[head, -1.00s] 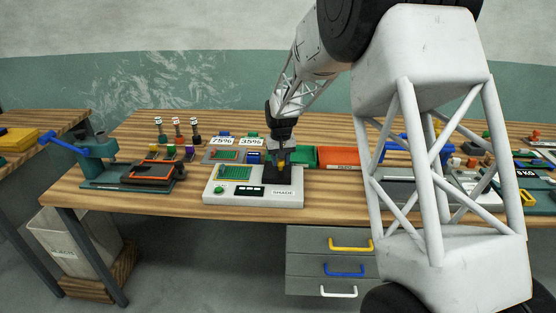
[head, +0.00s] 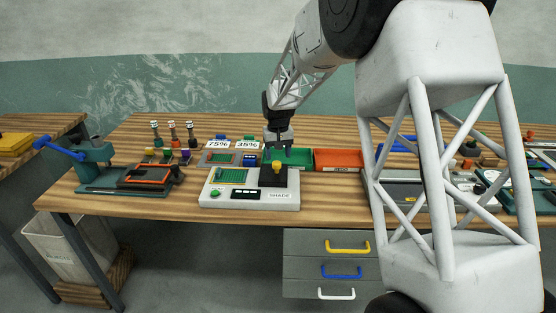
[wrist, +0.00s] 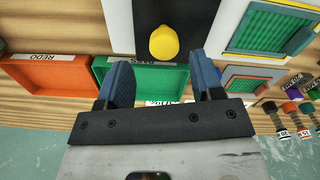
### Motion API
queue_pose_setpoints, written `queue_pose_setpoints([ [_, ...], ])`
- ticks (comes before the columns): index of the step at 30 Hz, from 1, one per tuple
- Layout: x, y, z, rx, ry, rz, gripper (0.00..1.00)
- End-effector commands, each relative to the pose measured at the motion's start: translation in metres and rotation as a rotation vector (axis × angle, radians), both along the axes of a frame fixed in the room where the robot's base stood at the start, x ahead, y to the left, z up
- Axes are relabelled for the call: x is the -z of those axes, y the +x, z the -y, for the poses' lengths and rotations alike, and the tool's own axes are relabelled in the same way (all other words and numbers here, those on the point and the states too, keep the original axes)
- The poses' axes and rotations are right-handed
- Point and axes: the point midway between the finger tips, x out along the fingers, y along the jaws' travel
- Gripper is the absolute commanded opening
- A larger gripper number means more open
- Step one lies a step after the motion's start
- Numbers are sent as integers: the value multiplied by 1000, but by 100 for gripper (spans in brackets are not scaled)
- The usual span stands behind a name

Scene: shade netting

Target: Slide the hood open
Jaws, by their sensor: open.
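A white device (head: 225,201) labelled SHADE stands on the workbench. Its black hood (head: 266,180) sits on the right part, with a yellow knob (head: 276,166) on top. A green panel (head: 233,175) shows uncovered left of the hood. My gripper (head: 278,152) is open and empty, just above and behind the knob. In the wrist view, the knob (wrist: 163,42) lies beyond the gap between the blue fingertips (wrist: 160,66), apart from them. The hood (wrist: 185,14) surrounds it as a dark plate.
A green tray (head: 298,157) and an orange tray (head: 338,160) stand behind the device. Cards marked 75% (head: 217,145) and 35% (head: 249,145) stand at the back left. A teal press (head: 95,170) is far left. Drawers (head: 325,262) hang below the bench.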

Motion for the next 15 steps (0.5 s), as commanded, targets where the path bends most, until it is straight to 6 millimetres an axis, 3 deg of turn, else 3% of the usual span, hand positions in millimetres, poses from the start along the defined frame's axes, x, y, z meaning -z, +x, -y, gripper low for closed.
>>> queue_pose_setpoints([
  [6, -26, 0, 1, 0, 0, 1, 60],
  [15, -37, 0, 1, 0, 0, -1, 60],
])
